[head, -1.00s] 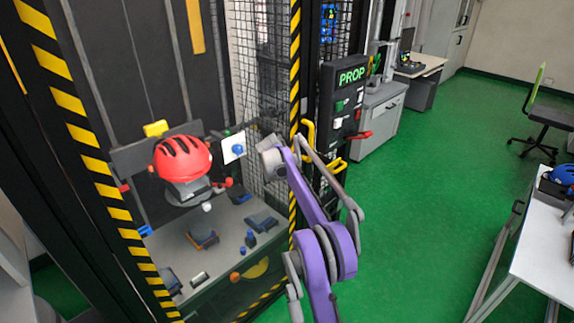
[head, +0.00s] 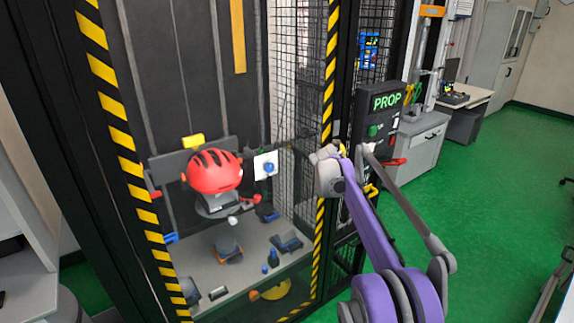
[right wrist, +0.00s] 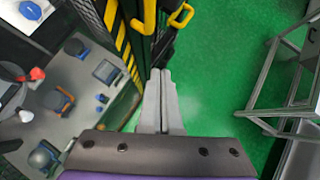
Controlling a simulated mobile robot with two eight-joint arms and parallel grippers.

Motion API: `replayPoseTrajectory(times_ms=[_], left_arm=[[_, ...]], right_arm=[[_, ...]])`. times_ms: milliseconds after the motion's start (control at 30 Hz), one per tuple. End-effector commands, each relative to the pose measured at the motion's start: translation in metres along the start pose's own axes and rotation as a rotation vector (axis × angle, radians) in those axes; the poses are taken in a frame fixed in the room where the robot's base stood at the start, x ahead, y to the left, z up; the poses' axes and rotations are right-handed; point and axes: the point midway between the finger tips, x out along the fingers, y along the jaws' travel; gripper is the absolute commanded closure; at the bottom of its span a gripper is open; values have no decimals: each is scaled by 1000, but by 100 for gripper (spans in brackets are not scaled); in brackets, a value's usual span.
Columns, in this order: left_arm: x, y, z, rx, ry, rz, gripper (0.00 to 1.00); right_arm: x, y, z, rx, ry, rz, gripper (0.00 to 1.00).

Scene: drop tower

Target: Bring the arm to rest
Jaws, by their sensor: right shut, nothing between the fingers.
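My right arm (head: 370,220), purple and grey, reaches up from the bottom right in the head view, in front of the drop tower's right post. Its wrist end (head: 330,170) is beside the post; the fingers are not clear there. In the right wrist view my right gripper (right wrist: 161,78) has its two grey fingers together, with nothing between them. They point toward yellow handles (right wrist: 180,14) near the striped post. My left gripper is not in view.
The drop tower holds a red helmet (head: 212,170) behind striped posts (head: 123,138). A control panel reading PROP (head: 386,102) stands right of the arm. Green floor (head: 480,200) is open to the right. A table frame (right wrist: 282,85) stands at the right in the wrist view.

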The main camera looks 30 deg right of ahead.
Motion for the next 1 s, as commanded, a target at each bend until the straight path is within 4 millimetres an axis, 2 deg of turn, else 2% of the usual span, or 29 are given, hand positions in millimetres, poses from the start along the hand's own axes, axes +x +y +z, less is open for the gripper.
replayPoseTrajectory(times_ms=[167, 233, 367, 467, 500, 667, 800, 1000], left_arm=[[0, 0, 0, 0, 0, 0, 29], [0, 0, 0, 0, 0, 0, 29], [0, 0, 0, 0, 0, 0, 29], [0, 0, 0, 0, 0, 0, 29], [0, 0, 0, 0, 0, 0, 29], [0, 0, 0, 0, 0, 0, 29], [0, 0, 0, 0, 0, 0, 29], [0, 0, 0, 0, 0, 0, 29]], right_arm=[[-2, 0, 0, 5, 1, 2, 100], [-8, 3, -5, 39, 6, 9, 100], [-40, 13, -32, 223, 41, 42, 100], [-78, 20, -71, 464, 98, 72, 100], [-94, 22, -90, 570, 125, 81, 100], [-152, 17, -169, 995, 253, 85, 100], [-194, 2, -246, 1355, 377, 42, 100], [-234, -34, -361, 1836, 552, -102, 100]])
